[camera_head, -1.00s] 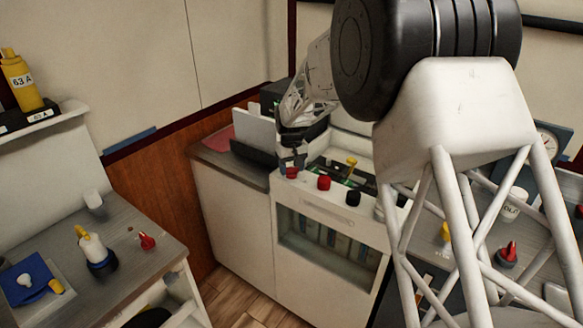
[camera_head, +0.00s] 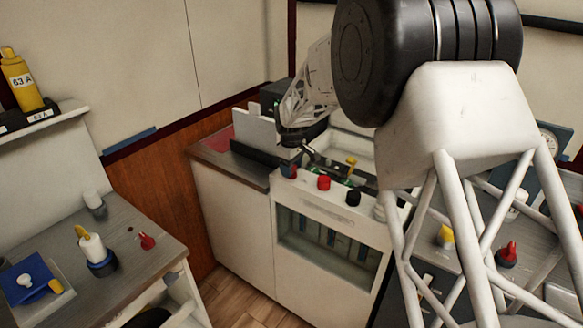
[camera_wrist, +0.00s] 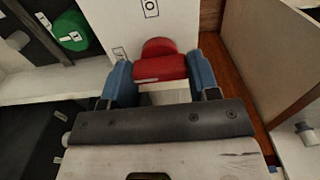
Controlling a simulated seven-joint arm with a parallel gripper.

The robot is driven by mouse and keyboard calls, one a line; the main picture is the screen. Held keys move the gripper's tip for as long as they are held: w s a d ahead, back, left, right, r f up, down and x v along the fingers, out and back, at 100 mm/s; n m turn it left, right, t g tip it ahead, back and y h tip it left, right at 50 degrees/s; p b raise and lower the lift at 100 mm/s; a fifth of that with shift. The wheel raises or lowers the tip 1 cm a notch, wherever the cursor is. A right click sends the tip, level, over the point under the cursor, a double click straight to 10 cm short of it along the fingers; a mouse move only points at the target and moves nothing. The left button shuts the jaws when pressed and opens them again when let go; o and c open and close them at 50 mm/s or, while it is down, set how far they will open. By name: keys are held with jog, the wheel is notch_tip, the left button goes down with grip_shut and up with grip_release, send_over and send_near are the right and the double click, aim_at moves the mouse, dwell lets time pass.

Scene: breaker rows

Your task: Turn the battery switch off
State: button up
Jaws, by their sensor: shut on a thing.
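A red switch knob (camera_wrist: 160,64) sits on a white panel in the wrist view, with an "O" label (camera_wrist: 150,8) above it and another small label to its left. My gripper (camera_wrist: 158,72) is shut on this knob, one blue finger on each side of it. In the head view my gripper (camera_head: 289,168) is at the left end of the white cabinet's front row of knobs, where blue and a little red show. Most of that knob is hidden there. I cannot read a battery label in either view.
To the right along the cabinet front are another red knob (camera_head: 324,182), a black knob (camera_head: 353,198) and a white knob. A black holder (camera_head: 255,152) with a pale panel stands behind on the left. A side table (camera_head: 130,225) at the left holds several loose items.

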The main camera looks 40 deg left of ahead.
jog(key=o, duration=0.9)
jog(key=shift+r, duration=0.15)
jog(key=shift+r, duration=3.8)
